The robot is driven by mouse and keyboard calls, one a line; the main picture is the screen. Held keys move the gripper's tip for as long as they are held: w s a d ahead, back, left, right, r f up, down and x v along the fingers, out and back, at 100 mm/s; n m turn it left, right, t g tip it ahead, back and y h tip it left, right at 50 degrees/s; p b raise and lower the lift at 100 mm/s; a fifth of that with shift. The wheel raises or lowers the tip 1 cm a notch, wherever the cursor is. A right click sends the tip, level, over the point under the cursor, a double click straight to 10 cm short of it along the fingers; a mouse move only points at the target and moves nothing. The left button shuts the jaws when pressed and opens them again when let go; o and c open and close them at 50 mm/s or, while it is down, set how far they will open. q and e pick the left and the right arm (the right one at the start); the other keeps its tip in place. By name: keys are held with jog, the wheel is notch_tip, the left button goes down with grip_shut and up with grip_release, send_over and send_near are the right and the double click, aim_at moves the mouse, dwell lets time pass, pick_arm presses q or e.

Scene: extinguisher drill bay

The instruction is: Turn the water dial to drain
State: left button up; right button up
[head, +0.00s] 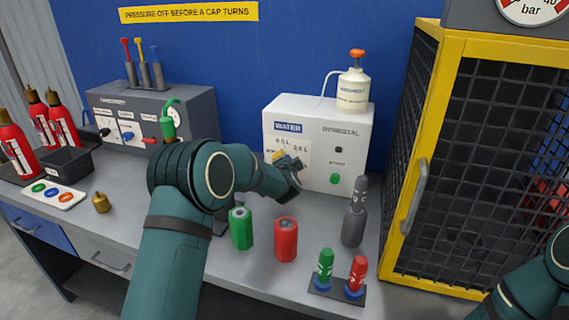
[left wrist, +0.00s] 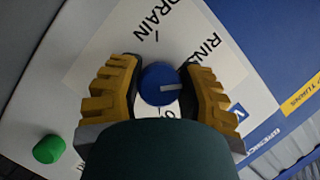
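The water dial is a round blue knob (left wrist: 160,85) with a white pointer mark, on the white unit (head: 357,133) under the WATER label. In the left wrist view its mark points right in the picture, toward the right-hand finger. DRAIN is printed at the top and RINSE at upper right; lettering below the knob is mostly hidden. My left gripper (left wrist: 164,92) has its yellow fingers on both sides of the dial, with a gap at least on the right-hand side. In the head view my left gripper (head: 288,163) hides the dial. My right gripper is not in view.
A green button (head: 335,178) is on the unit's disposal side, and a white bottle (head: 353,90) stands on top. A green canister (head: 241,228), a red canister (head: 286,239) and a grey bottle (head: 354,212) stand in front. A yellow-framed mesh cage (head: 411,150) is at right.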

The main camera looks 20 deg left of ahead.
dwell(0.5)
pick_arm(q)
jog(key=shift+r+n+h+p, duration=0.1)
jog(key=shift+n+h+p, duration=0.35)
jog(key=shift+n, duration=0.35)
jog(key=shift+n+g+h, duration=0.35)
jog(key=shift+n+g, duration=0.05)
jog(key=shift+n, duration=0.2)
jog(key=n+h+b, duration=0.1)
jog(key=n+h, duration=0.1)
jog(key=n, duration=0.1)
jog(key=shift+n+h, duration=0.4)
jog(key=n+h, duration=0.2)
jog(key=n, duration=0.1)
jog(key=shift+g, duration=0.3)
jog(key=shift+d+n+h, duration=0.15)
jog(key=shift+n+h, duration=0.65)
jog(key=shift+n, duration=0.2)
